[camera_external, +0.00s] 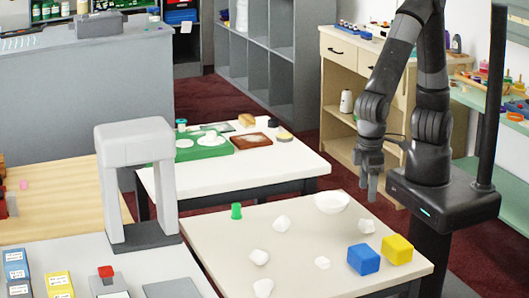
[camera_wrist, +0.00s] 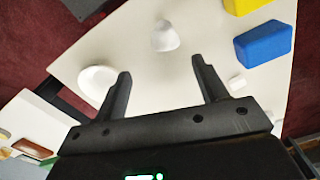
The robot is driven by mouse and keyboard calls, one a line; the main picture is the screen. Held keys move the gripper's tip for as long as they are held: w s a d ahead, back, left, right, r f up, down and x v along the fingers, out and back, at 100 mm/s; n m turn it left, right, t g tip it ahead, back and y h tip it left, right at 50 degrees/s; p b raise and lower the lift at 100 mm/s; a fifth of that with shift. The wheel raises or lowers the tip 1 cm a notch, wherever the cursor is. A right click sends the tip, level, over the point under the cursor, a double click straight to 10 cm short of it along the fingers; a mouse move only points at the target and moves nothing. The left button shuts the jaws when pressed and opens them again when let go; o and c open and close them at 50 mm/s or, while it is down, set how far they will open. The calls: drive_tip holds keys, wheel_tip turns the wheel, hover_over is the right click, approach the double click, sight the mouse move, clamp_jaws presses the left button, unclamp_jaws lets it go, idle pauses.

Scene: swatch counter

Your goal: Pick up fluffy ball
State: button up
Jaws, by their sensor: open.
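Several white lumps lie on the pale table; which one is the fluffy ball I cannot tell. In the external view they include a lump near the right (camera_external: 366,226), one left of centre (camera_external: 281,223), and others nearer the front (camera_external: 260,256). In the wrist view a rounded white lump (camera_wrist: 165,37) lies beyond my fingertips, roughly between them, and a smaller white piece (camera_wrist: 237,83) is right of the right finger. My gripper (camera_external: 371,188) points down near the table's back right edge. It also shows in the wrist view (camera_wrist: 160,72), open with nothing between its fingers.
A white bowl (camera_external: 331,202) stands near the back edge, close to my gripper. Blue (camera_external: 363,259) and yellow (camera_external: 397,249) blocks sit at the right. A green cup-shaped piece (camera_external: 236,211) stands at the left. Bare tabletop (camera_external: 225,245) separates the pieces.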

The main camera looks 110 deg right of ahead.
sight(365, 218)
wheel_tip(365, 218, down, 5)
drive_tip(key=shift+f, duration=0.15)
drive_tip(key=shift+w+a+f, duration=0.1)
drive_tip(key=shift+a+f, duration=0.05)
drive_tip(key=shift+f, duration=1.2)
drive_tip(key=shift+w+a+f, duration=0.1)
drive_tip(key=shift+f, duration=1.25)
drive_tip(key=shift+c, duration=0.3)
drive_tip(key=c, duration=1)
drive_tip(key=shift+r, duration=0.1)
